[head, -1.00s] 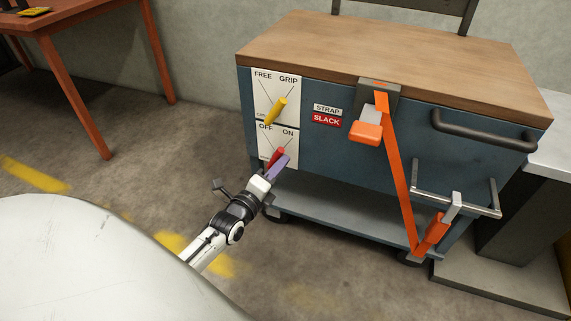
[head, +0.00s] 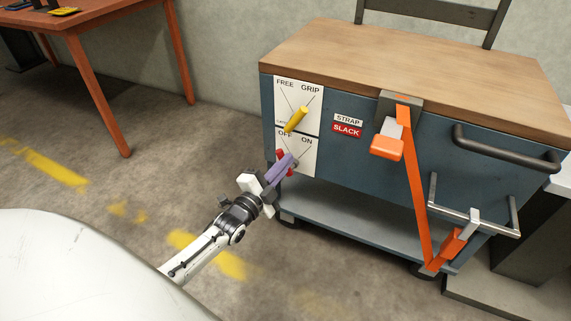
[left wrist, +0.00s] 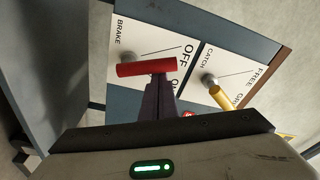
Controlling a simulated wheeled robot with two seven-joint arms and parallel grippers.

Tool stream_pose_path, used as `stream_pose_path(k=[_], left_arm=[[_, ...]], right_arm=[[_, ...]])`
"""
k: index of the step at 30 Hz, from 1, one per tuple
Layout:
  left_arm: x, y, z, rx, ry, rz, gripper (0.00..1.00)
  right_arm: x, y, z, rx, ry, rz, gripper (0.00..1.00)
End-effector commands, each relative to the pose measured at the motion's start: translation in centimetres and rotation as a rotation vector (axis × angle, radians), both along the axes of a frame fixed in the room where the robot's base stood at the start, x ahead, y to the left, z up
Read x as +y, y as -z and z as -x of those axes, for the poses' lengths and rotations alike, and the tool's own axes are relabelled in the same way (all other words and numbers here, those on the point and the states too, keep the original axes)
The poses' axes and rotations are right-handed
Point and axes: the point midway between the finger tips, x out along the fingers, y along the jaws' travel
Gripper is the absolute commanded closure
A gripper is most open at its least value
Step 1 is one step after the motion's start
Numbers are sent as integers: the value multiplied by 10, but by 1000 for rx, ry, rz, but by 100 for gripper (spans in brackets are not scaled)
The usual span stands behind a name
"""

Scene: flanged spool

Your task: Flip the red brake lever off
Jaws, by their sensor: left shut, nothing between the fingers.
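The red brake lever (head: 281,155) is on the lower white panel of the blue cart, below the OFF and ON labels; my fingers partly hide it. In the left wrist view the red lever (left wrist: 146,67) lies across the panel beside the OFF label (left wrist: 188,51); I cannot tell exactly which mark it points at. My left gripper (head: 286,160) is shut and empty, its purple fingers overlapping the lever. In the left wrist view its fingertips (left wrist: 158,80) are right up against the lever; contact itself is unclear. My right gripper is not in view.
The yellow catch lever (head: 296,119) sticks out just above, on the FREE/GRIP panel. An orange strap (head: 417,190) hangs down the cart front, right of the STRAP SLACK sign (head: 347,125). An orange table (head: 95,45) stands at the back left. The floor left is clear.

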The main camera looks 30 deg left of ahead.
Motion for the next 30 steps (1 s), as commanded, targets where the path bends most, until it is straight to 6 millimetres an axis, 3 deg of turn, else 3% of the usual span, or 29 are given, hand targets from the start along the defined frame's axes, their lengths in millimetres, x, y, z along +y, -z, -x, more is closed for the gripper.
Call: stream_pose_path(k=[10,30], left_arm=[[8,1,1,0,-2,-1,100],[5,-3,0,-1,-4,0,100]], right_arm=[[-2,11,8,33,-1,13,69],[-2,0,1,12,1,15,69]])
